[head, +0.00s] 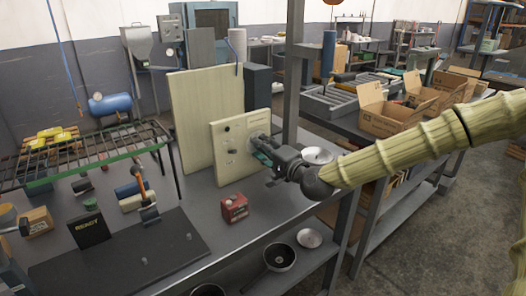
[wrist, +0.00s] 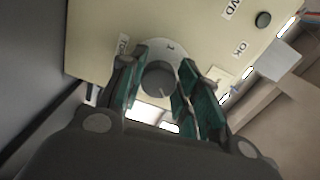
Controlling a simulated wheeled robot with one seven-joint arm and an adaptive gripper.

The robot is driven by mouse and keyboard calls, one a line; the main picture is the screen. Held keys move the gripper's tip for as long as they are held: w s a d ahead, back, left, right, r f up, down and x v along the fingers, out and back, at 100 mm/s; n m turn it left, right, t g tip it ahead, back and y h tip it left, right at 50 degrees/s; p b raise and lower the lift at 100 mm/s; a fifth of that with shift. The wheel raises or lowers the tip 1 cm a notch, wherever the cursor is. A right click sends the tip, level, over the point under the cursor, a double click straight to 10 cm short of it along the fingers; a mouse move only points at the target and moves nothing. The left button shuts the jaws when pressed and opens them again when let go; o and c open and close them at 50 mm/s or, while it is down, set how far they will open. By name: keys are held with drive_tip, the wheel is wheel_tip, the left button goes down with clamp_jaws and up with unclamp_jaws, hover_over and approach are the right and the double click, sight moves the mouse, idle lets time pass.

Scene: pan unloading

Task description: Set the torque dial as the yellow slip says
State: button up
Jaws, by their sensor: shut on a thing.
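The cream control panel (head: 230,160) stands upright on the bench in front of a taller cream board. In the wrist view, the grey round torque dial (wrist: 157,79) sits on this panel (wrist: 100,25), with a pale scale plate behind it showing a mark like "1". A label (wrist: 123,45) beside it is partly hidden. My gripper (head: 258,152) reaches the panel from the right; in the wrist view its green-padded fingers (wrist: 158,92) are shut on the dial, one on each side. The dial is hidden in the head view. I cannot make out a yellow slip.
The panel also bears a black button (wrist: 263,19) and an "OK" label (wrist: 240,49). A red box (head: 234,207) stands on the bench in front of the panel. A black "READY" sign (head: 90,230) and a wire rack (head: 90,147) are at left.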

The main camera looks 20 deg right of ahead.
drive_tip(key=shift+d+r, duration=0.1)
idle(0.4)
drive_tip(key=o, duration=1)
drive_tip(key=shift+d, duration=0.1)
drive_tip(key=v, duration=1.2)
